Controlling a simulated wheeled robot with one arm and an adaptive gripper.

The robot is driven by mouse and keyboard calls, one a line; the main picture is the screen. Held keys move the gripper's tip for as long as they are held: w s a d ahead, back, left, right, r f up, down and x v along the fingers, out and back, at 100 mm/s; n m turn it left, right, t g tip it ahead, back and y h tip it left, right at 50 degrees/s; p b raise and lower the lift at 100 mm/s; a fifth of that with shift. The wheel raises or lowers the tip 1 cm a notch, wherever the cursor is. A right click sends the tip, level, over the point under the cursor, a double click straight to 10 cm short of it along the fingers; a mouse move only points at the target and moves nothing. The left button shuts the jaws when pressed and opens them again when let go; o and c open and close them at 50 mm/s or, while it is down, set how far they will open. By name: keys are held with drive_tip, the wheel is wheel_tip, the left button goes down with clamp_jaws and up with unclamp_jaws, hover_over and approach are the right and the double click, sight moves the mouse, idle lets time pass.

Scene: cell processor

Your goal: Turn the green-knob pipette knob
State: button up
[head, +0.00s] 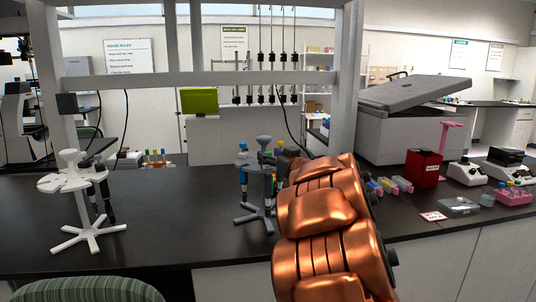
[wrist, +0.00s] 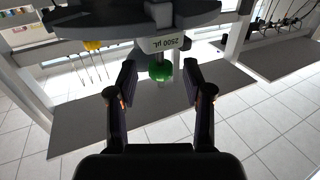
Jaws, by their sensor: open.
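The green knob (wrist: 160,71) shows in the wrist view at the end of a white pipette body (wrist: 158,45) labelled 2500 µL. The pipette hangs at a dark grey round rack (wrist: 100,16). My gripper (wrist: 160,92) is open, with one finger on each side of the knob's line and the knob just beyond or between the fingertips; contact cannot be told. In the head view, the grey pipette stand (head: 258,215) holds pipettes with blue and green parts. My copper-coloured arm covers its right side, and the green knob is hidden there.
A white stand (head: 85,238) with a dark pipette is on the left of the black bench (head: 165,225). A red box (head: 424,168), a pink tube rack (head: 512,195) and a large grey machine (head: 400,125) are on the right. The bench between the two stands is clear.

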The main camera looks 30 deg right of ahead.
drive_tip(key=shift+w+r, duration=0.15)
drive_tip(key=shift+w, duration=0.8)
drive_tip(key=shift+c, duration=0.3)
